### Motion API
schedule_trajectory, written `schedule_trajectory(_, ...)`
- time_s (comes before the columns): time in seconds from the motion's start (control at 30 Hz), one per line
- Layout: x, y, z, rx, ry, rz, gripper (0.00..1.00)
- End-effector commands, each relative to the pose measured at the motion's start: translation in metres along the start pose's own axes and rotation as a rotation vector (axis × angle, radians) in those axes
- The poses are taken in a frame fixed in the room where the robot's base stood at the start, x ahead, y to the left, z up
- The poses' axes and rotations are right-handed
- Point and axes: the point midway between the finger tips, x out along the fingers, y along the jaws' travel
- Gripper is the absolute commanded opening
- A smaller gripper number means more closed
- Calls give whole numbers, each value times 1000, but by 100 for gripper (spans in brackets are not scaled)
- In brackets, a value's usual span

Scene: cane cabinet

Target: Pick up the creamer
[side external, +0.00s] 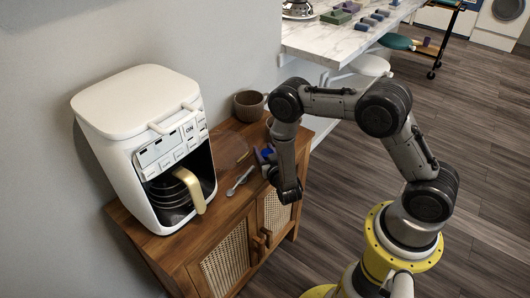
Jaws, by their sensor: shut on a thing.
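My gripper (263,157) is low over the right part of the wooden cabinet top, at the end of my bent arm. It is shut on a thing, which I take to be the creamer. My wrist and the small scale hide most of what is between the fingers. A small blue patch (266,152) shows at the jaws; I cannot tell whether it is part of the creamer or of my gripper. I cannot make out the creamer's shape or whether it touches the cabinet top.
A white coffee maker (135,115) with a gold-handled pot (190,187) stands on the left of the cane-door cabinet (222,262). A spoon (239,181) lies left of my gripper. A brown mug (249,105) stands behind, near the wall. A marble counter (345,40) is beyond.

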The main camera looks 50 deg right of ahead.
Motion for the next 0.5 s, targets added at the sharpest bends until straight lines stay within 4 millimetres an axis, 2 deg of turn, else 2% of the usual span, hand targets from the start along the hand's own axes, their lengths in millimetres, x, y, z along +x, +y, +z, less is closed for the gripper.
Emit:
schedule_trajectory(0.27,-3,0,-27,2,3,0,0)
schedule_trajectory(0.5,-27,7,-50,0,1,0,0)
